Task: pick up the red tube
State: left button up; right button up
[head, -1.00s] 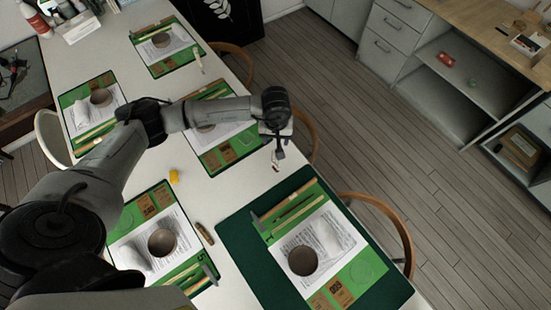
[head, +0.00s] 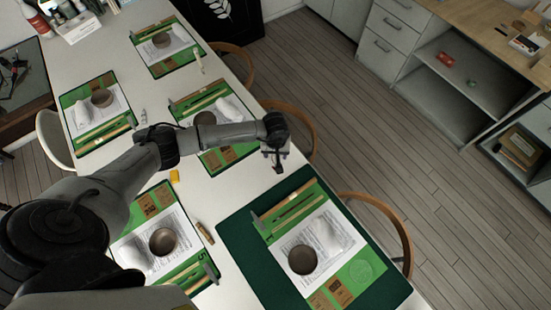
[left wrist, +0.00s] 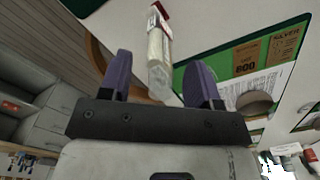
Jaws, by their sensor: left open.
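A pale, translucent tube with a red end (left wrist: 159,48) lies on the white table in the left wrist view. It sits between the two purple fingers of my left gripper (left wrist: 160,75), with clear gaps on both sides. The fingers are open and not touching it. In the head view my left gripper (head: 278,166) is low over the table's right edge, above the green mat. The tube is hidden there by the gripper. My right gripper is not in view.
A dark green mat (head: 238,232) with a place setting and bowl (head: 303,260) lies in front of the gripper. A wooden chair (head: 395,222) stands at the table edge. A yellow block (head: 174,176) and a brown piece (head: 205,233) lie on the table.

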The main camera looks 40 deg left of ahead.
pick_arm(q)
jog(key=shift+f, duration=0.2)
jog(key=shift+c, duration=0.3)
grip_shut()
